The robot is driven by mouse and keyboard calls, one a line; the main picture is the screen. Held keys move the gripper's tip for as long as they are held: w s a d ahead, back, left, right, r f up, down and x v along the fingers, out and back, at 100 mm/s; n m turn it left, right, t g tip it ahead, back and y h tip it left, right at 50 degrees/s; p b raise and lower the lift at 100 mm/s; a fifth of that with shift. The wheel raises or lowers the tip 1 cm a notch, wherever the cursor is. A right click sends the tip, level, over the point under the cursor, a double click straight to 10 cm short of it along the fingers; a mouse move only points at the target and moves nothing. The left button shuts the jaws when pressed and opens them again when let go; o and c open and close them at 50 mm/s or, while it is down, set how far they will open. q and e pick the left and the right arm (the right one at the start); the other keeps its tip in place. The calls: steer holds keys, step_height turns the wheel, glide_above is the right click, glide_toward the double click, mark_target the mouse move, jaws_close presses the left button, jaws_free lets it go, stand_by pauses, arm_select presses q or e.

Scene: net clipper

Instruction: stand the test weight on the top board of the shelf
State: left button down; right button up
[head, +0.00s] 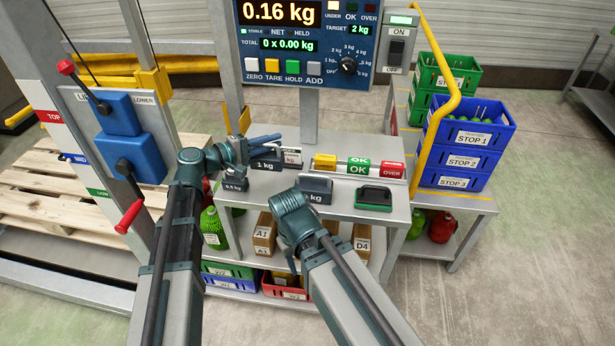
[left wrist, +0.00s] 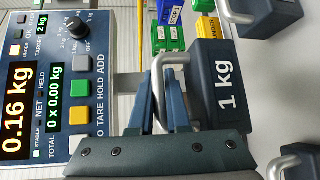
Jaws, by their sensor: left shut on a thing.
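A dark blue 1 kg weight (head: 266,163) with a metal handle is at the back left of the grey bench-like shelf's top board (head: 338,204). My left gripper (head: 264,141) is at its handle. In the left wrist view, the fingers (left wrist: 160,112) are shut on the handle of the 1 kg weight (left wrist: 222,88). I cannot tell whether the weight touches the board. My right arm reaches in front of the shelf, and its fingers are hidden. Other weights stand nearby: a 0.5 kg one (head: 233,184) and a larger one (head: 316,187).
The scale display (head: 290,35) reads 0.16 kg above the shelf. A green-and-black block (head: 374,198) lies at the board's right. Blue crates (head: 468,145) stand on a side table, and green crates (head: 445,75) behind. A pallet (head: 60,200) and lever post are at left.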

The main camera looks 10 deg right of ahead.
mark_target(273, 159)
arm_select(q)
steer(key=shift+f+b, duration=3.05)
steer(key=shift+f, duration=0.05)
step_height(273, 159, down, 4)
steer(key=b, duration=0.3)
steer(key=shift+r+b, duration=0.15)
steer(key=shift+b, duration=0.25)
steer(key=c, duration=0.9)
jaws_free()
steer(key=shift+s+a, duration=0.1)
steer(key=shift+a, duration=0.05)
steer(key=p+v, duration=0.2)
steer(key=v, duration=0.9)
steer(key=shift+s+a+r, duration=0.15)
steer(key=shift+a, duration=0.15)
